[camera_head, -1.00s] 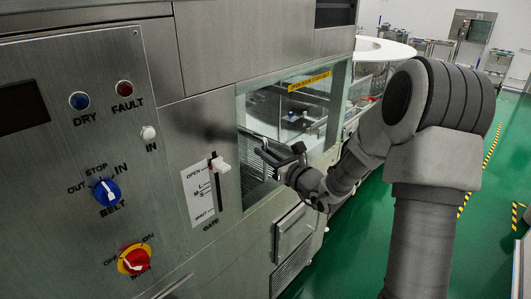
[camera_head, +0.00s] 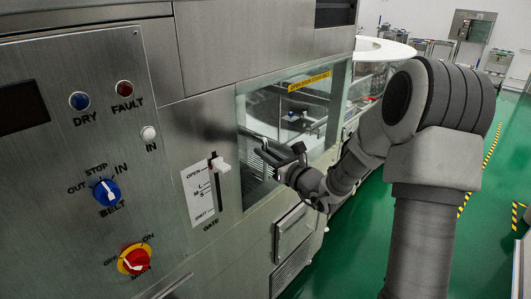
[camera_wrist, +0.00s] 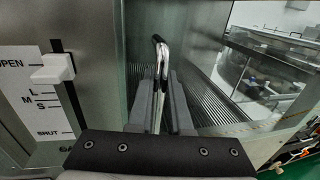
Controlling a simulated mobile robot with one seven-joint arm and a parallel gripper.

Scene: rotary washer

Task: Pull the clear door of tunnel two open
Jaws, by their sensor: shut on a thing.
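The clear door (camera_head: 312,100) is a glass panel in the machine's side with a yellow label along its top edge. It looks closed or nearly so; I cannot tell exactly. In the wrist view, a shiny metal bar handle (camera_wrist: 160,52) stands upright by the door. My gripper (camera_head: 272,150) is at the left part of the door, its two fingers shut on the handle. In the wrist view my gripper (camera_wrist: 163,105) has a finger on each side of the bar. The lower part of the handle is hidden between the fingers.
A gate slider (camera_head: 221,164) with a white knob sits left of the door, near its OPEN mark. A control panel with a blue belt knob (camera_head: 106,192) and a red-yellow switch (camera_head: 135,259) is further left. Green floor (camera_head: 350,265) is free at the right.

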